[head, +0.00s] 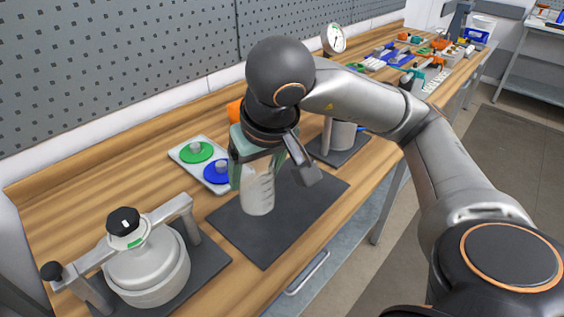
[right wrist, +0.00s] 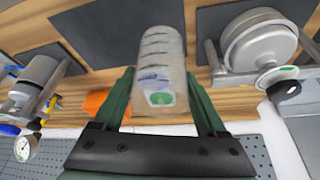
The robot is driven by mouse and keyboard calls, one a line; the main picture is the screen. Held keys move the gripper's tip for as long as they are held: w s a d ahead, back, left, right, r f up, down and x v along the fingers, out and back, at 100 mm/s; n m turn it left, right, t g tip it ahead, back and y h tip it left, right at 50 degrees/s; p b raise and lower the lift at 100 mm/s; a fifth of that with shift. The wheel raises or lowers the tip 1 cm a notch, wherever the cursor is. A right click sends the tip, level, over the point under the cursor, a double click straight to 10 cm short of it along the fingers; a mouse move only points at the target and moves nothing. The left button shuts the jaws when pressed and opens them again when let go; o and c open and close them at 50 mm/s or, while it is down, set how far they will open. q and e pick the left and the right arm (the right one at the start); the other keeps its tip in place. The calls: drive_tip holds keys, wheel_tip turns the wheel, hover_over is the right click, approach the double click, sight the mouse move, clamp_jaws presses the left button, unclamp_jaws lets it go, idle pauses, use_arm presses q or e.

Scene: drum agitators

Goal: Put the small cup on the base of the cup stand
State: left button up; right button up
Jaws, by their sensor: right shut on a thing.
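The small cup (head: 258,192) is pale and translucent, with ring marks down its side. My right gripper (head: 255,170) is shut on it, with one green finger on each side. It also shows in the right wrist view (right wrist: 160,75) between the fingers. The cup is over a dark flat mat (head: 297,222); whether it touches cannot be told. Behind it to the right, partly hidden by my right gripper, a stand with a post (head: 326,135) and dark base (head: 352,153) carries a grey cylinder (head: 343,134); it may be the cup stand. My left gripper is not in view.
A clamped round pot (head: 148,268) with a black knob stands at front left. A white tray (head: 182,160) holds green and blue weights. An orange thing (head: 234,109) is behind my gripper. Tools and a dial gauge (head: 334,39) are farther back. The mat's front part is clear.

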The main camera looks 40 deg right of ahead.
drive_tip(key=shift+w+d+f+b, duration=0.6)
drive_tip(key=shift+w+d+f, duration=0.35)
drive_tip(key=shift+d+f, duration=1)
drive_tip(key=shift+w+d+f+b, duration=0.65)
drive_tip(key=shift+w+d+f, duration=0.3)
drive_tip(key=shift+d+f, duration=1.05)
drive_tip(key=shift+w+d+f+b, duration=0.6)
drive_tip(key=shift+w+d+f, duration=0.35)
drive_tip(key=shift+d+f, duration=1)
drive_tip(key=shift+a+f, duration=0.3)
drive_tip(key=shift+a, duration=0.05)
drive_tip(key=shift+f, duration=0.2)
drive_tip(key=o, duration=1.2)
drive_tip(key=shift+o, duration=0.2)
